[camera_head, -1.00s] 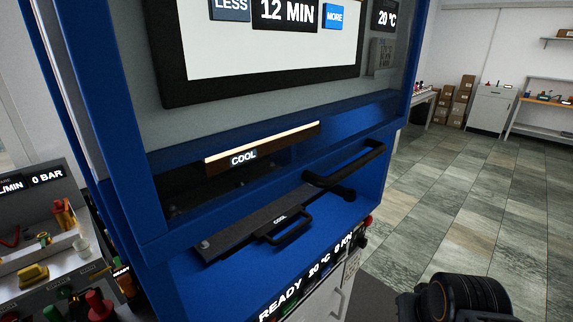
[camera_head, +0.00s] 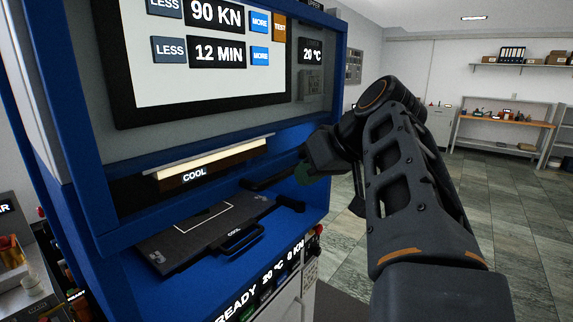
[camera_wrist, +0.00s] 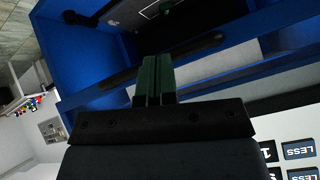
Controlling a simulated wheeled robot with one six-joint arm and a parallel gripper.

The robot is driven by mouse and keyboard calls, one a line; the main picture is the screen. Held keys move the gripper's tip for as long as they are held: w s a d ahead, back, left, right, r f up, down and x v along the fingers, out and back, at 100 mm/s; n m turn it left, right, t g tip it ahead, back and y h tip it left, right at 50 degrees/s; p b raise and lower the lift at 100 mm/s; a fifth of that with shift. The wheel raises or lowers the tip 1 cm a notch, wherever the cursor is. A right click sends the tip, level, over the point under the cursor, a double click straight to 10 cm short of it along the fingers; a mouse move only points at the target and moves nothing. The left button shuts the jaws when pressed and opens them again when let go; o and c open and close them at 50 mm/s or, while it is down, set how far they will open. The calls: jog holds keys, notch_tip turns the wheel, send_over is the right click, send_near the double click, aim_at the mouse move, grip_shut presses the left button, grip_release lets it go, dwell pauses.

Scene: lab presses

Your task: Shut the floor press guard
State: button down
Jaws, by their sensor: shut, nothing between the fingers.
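The floor press has a blue-framed guard (camera_head: 92,180) with a clear pane in front of the lit screen. There is an open gap under its lower bar. A black bar handle (camera_head: 262,182) runs along near that bar, and it also shows in the wrist view (camera_wrist: 120,78). In the wrist view the fingers (camera_wrist: 156,68) overlap the line of the handle. I cannot tell whether they touch it.
In the gap lies a dark lower plate (camera_head: 165,243) with a small loop handle (camera_head: 240,238). An upper plate (camera_head: 215,165) marked COOL is above it. A bench (camera_head: 12,275) with fittings stands at the left. Open tiled floor (camera_head: 500,215) lies to the right.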

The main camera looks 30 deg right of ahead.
jog(key=s+d+r+n+t, duration=0.2)
jog(key=s+d+r+n, duration=0.1)
jog(key=r, duration=0.6)
jog(key=s+a+f+x, duration=0.1)
jog(key=x, duration=1)
jog(key=shift+f+n+y+p, duration=0.3)
jog(key=shift+f+n+y, duration=0.1)
jog(key=shift+f, duration=0.15)
notch_tip(320, 180, down, 27)
jog(key=b, duration=2.7)
jog(key=shift+s+r, duration=0.1)
jog(key=shift+r, duration=0.2)
